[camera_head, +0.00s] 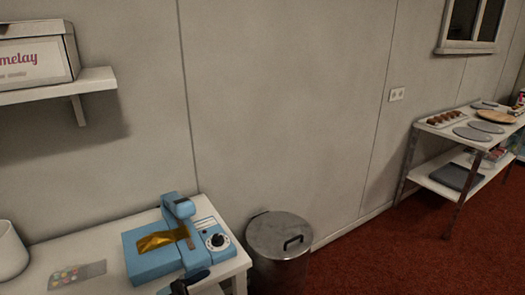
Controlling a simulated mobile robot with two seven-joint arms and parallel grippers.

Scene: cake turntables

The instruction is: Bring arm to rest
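A blue machine (150,262) with a dial and a raised lever arm stands on the white table (65,247) at the lower left. An orange-gold sheet or bag (160,240) lies on it under the lever arm.
A metal lidded bin (279,250) stands beside the table. A wall shelf (60,87) with a box (35,58) juts out at upper left. A two-level table (445,186) with grey discs (472,133) and food stands at right. Red floor (400,262) lies clear between.

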